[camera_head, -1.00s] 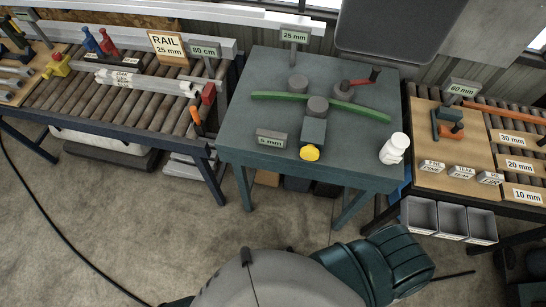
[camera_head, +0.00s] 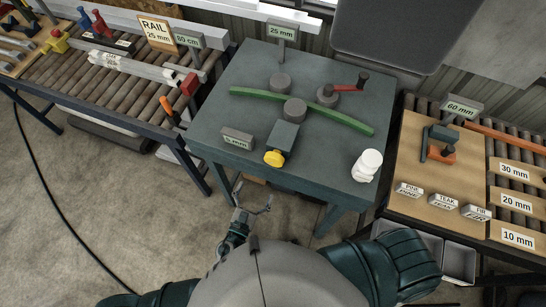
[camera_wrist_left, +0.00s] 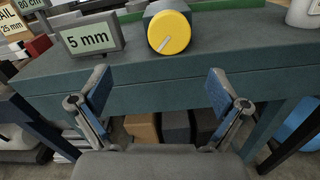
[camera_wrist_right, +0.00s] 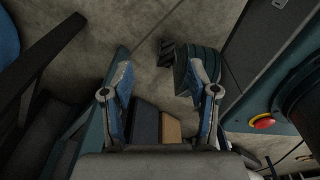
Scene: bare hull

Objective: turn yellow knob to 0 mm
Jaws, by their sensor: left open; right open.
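The yellow knob (camera_head: 274,158) sits on the front of a grey block (camera_head: 284,137) at the near edge of the teal table. In the left wrist view the knob (camera_wrist_left: 169,33) faces me, with a pale pointer line slanting to its lower left. A small sign (camera_wrist_left: 92,38) beside it reads 5 mm. My left gripper (camera_head: 252,199) is open and empty, in front of and below the table edge, apart from the knob. In the right wrist view my right gripper (camera_wrist_right: 161,90) is open and empty above the floor. The head view does not show its fingers.
A green bent strip (camera_head: 330,115) runs between grey rollers on the table, near a red-handled crank (camera_head: 347,87). A white bottle (camera_head: 367,165) stands at the table's right. Roller benches flank both sides. In the right wrist view a red button (camera_wrist_right: 263,122) shows.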

